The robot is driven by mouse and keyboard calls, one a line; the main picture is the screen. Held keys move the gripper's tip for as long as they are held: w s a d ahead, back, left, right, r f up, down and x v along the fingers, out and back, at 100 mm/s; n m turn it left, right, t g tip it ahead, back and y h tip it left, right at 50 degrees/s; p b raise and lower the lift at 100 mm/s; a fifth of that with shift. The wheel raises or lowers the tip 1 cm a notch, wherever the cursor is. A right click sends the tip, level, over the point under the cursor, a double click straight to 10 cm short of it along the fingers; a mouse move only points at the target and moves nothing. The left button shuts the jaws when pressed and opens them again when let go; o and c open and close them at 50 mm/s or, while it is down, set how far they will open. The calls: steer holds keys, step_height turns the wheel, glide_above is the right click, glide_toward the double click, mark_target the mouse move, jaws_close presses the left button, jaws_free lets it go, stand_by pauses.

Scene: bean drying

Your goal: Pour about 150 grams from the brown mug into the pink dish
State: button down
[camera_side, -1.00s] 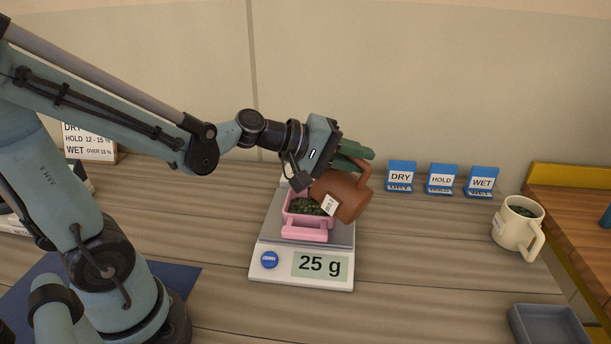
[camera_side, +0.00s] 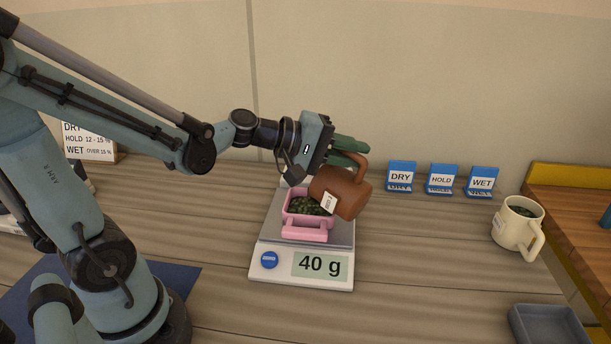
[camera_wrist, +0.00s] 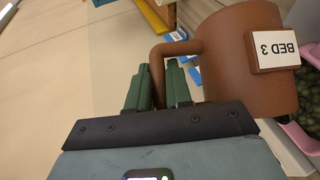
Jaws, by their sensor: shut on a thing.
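The brown mug (camera_side: 345,192) is tilted over the pink dish (camera_side: 305,222), its mouth pointing down to the left. My gripper (camera_side: 348,152) is shut on the mug's handle; the wrist view shows the green fingers (camera_wrist: 160,88) at the handle and a label reading BED 3 on the mug (camera_wrist: 235,60). Dark green beans lie in the dish, which also shows at the right edge of the wrist view (camera_wrist: 299,137). The dish stands on the scale (camera_side: 270,258), whose display reads 40 g. The inside of the mug is hidden.
Blue stands marked DRY (camera_side: 401,176), HOLD (camera_side: 441,180) and WET (camera_side: 481,182) stand behind to the right. A cream mug (camera_side: 518,228) with dark contents stands at the right. A grey tray (camera_side: 548,325) lies at the front right. The table between scale and cream mug is clear.

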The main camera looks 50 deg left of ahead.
steer(key=shift+a, duration=0.1)
stand_by(0.3)
steer(key=shift+a+r, duration=0.15)
steer(key=shift+a, duration=0.1)
stand_by(0.3)
steer(key=shift+s+a+r+n, duration=0.1)
steer(key=shift+a+r+n, duration=0.05)
steer(key=shift+n, duration=0.15)
steer(key=shift+s+a+r+t+h, duration=0.1)
steer(key=shift+a+r+t+h, duration=0.05)
steer(key=shift+a+t+h, duration=0.2)
stand_by(0.5)
steer(key=shift+a+n, duration=0.2)
steer(key=shift+n, duration=0.1)
steer(key=shift+a+r, duration=0.1)
steer(key=shift+s+a+r+t+h, duration=0.1)
steer(key=shift+a+t+h, duration=0.05)
steer(key=shift+t+h, duration=0.1)
steer(key=shift+a, duration=0.1)
stand_by(0.5)
